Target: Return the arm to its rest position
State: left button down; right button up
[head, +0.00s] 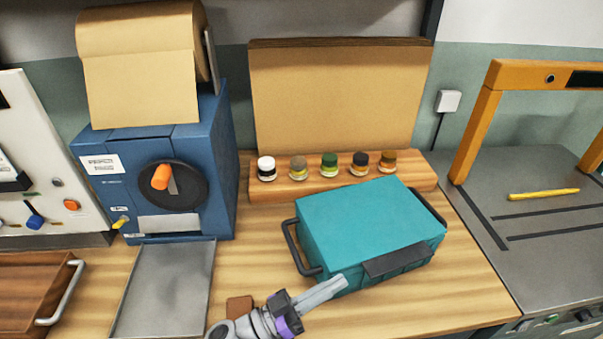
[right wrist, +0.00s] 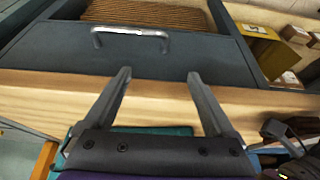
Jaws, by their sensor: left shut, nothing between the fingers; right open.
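My left gripper (head: 338,284) shows at the bottom middle of the head view, just in front of the teal box (head: 350,225). Its fingers are together with nothing between them. Whether the fingertips touch the box I cannot tell. My right gripper (right wrist: 158,75) shows only in the right wrist view. Its two fingers are spread wide and nothing is between them. They are over a light wooden edge, facing a dark drawer front with a metal handle (right wrist: 130,33).
A blue machine (head: 205,170) with a metal tray (head: 165,290) stands left. Several small jars stand on a wooden rack (head: 310,184) behind the box. A brown tray (head: 35,262) is far left. A yellow stick (head: 545,194) lies under an orange frame (head: 475,135). Wooden counter right of the box is clear.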

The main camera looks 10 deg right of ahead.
pick_arm(q)
jog(key=s+a+n+y+p, duration=0.2)
jog(key=a+y, duration=0.4)
jog(key=a, duration=0.3)
jog(key=s+a+n+y+p, duration=0.3)
jog(key=a+n+y+p, duration=0.2)
jog(key=a+y, duration=0.2)
jog(key=s+a+f+n+g+y+p, duration=0.1)
jog(key=s+a+n+y+p, duration=0.1)
jog(key=a+n+y+p, duration=0.2)
jog(key=a+y, duration=0.3)
jog(key=a, duration=0.4)
jog(key=shift+s, duration=0.35)
pick_arm(e)
notch_tip(320, 180, up, 13)
jog(key=w, duration=0.2)
jog(key=shift+t, duration=0.3)
pick_arm(q)
jog(key=shift+a+f, duration=0.1)
